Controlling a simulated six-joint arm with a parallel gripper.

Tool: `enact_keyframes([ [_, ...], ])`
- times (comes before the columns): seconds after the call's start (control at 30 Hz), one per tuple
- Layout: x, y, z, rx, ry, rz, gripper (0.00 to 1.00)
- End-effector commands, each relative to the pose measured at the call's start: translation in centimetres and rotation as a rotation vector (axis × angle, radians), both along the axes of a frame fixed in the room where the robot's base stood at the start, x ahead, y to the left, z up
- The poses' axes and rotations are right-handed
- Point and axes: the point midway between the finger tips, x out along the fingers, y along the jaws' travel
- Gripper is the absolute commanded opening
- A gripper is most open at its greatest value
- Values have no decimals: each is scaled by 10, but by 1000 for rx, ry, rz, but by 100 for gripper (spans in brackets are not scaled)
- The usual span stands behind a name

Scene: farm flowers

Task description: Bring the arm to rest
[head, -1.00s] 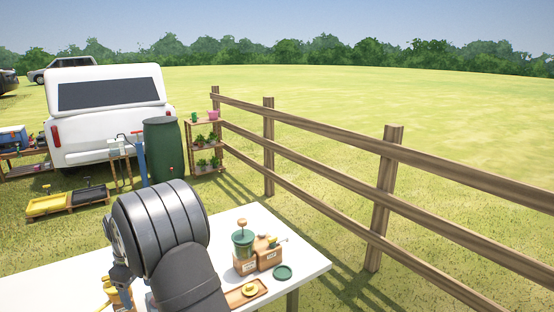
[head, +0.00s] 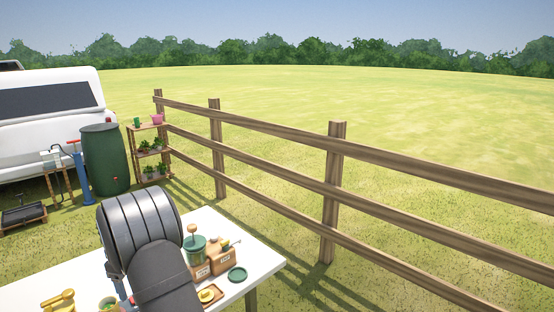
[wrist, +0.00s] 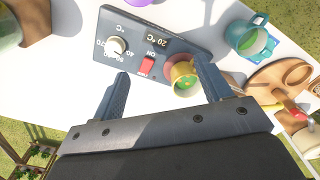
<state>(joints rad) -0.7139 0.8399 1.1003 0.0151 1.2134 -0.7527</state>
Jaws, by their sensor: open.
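My gripper (wrist: 162,68) shows in the wrist view with its two dark fingers spread apart and nothing between them. The fingers point at a grey control box (wrist: 165,38) with a white knob and a red switch. A small yellow cup (wrist: 183,72) stands close by the right finger; whether they touch I cannot tell. In the head view my arm's dark rounded link fills the lower left over the white table (head: 262,262), and the gripper's fingertips are hidden.
A teal mug (wrist: 246,38) and a wooden tray (wrist: 262,82) with tools lie to the right in the wrist view. A fence (head: 333,190) runs behind.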

Motion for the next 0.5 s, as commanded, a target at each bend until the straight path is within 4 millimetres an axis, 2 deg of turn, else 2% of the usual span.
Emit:
enact_keyframes([
  [0.4, -19, 70, -45, -1, 0, 1, 71],
  [0.5, -22, 79, -60, -2, 1, -2, 71],
])
